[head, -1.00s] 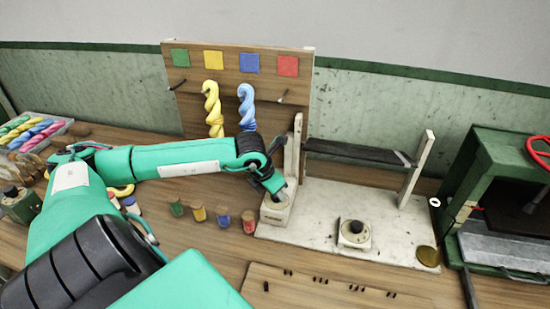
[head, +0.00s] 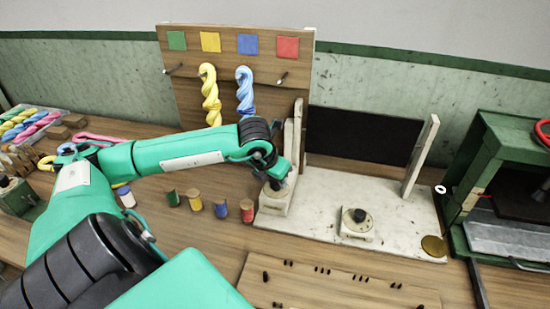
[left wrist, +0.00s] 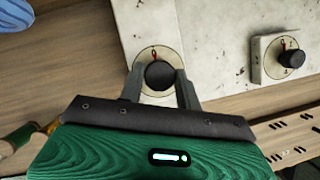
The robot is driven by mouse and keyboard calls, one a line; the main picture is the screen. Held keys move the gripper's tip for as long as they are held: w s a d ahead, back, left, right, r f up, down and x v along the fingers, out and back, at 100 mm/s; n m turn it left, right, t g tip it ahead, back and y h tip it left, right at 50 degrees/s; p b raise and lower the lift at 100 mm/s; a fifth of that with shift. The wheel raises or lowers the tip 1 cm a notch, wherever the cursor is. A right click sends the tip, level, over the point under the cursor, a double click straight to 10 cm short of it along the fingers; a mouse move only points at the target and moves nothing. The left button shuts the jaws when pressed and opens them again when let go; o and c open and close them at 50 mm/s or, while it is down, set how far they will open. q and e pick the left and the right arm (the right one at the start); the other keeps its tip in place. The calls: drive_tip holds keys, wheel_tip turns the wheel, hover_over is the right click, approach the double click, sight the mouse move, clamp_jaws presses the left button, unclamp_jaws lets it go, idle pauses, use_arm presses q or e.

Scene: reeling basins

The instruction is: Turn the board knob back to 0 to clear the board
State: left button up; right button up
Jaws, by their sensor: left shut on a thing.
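In the head view my left gripper (head: 277,184) reaches down to the white block (head: 275,201) at the stand's left post and hides the knob. The dark board (head: 362,137) stands between two white posts, its broad face toward me. My right gripper is not in view.
A second black knob (head: 358,216) with a dial sits on the white base (head: 320,222); it also shows in the left wrist view (left wrist: 291,60). Several colored spools (head: 221,208) stand left of the base. A green press-like frame (head: 483,170) is at right. A slotted wooden plate (head: 330,288) lies in front.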

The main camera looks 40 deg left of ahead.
use_arm(q)
drive_tip(key=o, duration=1)
drive_tip(key=b+v, duration=0.2)
drive_tip(key=v, duration=1.1)
drive_tip(key=shift+s+r, duration=0.2)
drive_tip(key=shift+r, duration=0.2)
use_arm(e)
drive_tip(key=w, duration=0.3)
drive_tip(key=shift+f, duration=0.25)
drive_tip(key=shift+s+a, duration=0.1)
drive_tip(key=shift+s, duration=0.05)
use_arm(q)
drive_tip(key=shift+f, duration=0.1)
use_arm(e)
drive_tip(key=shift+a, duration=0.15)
